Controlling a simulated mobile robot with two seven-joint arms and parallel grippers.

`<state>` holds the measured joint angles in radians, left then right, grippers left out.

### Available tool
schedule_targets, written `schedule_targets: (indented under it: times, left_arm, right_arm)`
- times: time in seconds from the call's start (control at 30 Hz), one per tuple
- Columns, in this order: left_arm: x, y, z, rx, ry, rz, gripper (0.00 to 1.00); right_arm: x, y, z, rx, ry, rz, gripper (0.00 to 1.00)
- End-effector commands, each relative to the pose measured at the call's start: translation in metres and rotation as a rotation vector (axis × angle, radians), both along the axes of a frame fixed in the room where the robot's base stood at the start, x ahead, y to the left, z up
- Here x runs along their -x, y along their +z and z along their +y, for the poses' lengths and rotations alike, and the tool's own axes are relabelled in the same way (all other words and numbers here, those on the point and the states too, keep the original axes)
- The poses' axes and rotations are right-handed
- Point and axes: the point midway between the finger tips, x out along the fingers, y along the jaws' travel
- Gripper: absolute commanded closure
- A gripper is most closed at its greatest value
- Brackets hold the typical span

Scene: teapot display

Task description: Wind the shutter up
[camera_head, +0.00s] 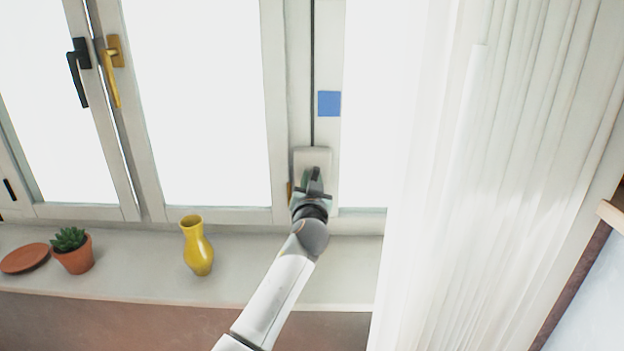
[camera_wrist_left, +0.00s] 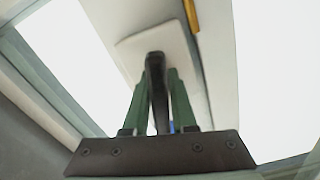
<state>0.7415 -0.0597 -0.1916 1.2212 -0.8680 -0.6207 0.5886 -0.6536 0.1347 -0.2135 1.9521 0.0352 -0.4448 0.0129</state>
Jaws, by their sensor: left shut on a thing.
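A white winder box (camera_head: 313,157) sits low on the window post in the head view; its pale plate (camera_wrist_left: 137,46) also shows in the left wrist view. A thin dark vertical line (camera_head: 312,75) runs up the post above it. My left gripper (camera_head: 312,182) is at the box. In the left wrist view its green fingers (camera_wrist_left: 161,85) are shut on a dark, round-ended handle (camera_wrist_left: 157,65) in front of the plate. The fingers partly hide the handle. No shutter slats can be made out in the bright panes. My right gripper is not in view.
A blue square (camera_head: 329,103) is on the post. A yellow vase (camera_head: 197,246), a potted succulent (camera_head: 73,254) and a terracotta saucer (camera_head: 25,258) stand on the sill (camera_head: 140,270). White curtains (camera_head: 500,200) hang right of my arm. Black (camera_head: 79,70) and brass (camera_head: 114,68) window handles are at left.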

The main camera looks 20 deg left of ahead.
Motion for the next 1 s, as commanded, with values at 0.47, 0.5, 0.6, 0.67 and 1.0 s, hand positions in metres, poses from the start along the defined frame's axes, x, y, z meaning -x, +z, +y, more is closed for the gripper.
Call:
schedule_targets:
  times: [0.47, 0.5, 0.6, 0.67, 1.0]
  left_arm:
    - [0.0, 0.003, 0.001, -0.44, 0.001, 0.125, 1.0]
    - [0.0, 0.003, 0.001, -0.476, 0.001, 0.135, 1.0]
    - [0.0, 0.004, 0.001, -0.568, 0.001, 0.161, 1.0]
    - [0.0, 0.004, 0.001, -0.622, 0.001, 0.176, 1.0]
    - [0.0, 0.005, 0.001, -0.934, 0.001, 0.266, 1.0]
  right_arm:
    - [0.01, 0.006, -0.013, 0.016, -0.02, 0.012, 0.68]
    - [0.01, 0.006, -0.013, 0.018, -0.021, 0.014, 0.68]
    - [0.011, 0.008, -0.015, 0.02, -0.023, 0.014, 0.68]
    - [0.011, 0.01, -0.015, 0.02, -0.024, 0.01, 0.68]
    - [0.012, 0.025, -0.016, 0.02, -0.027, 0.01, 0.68]
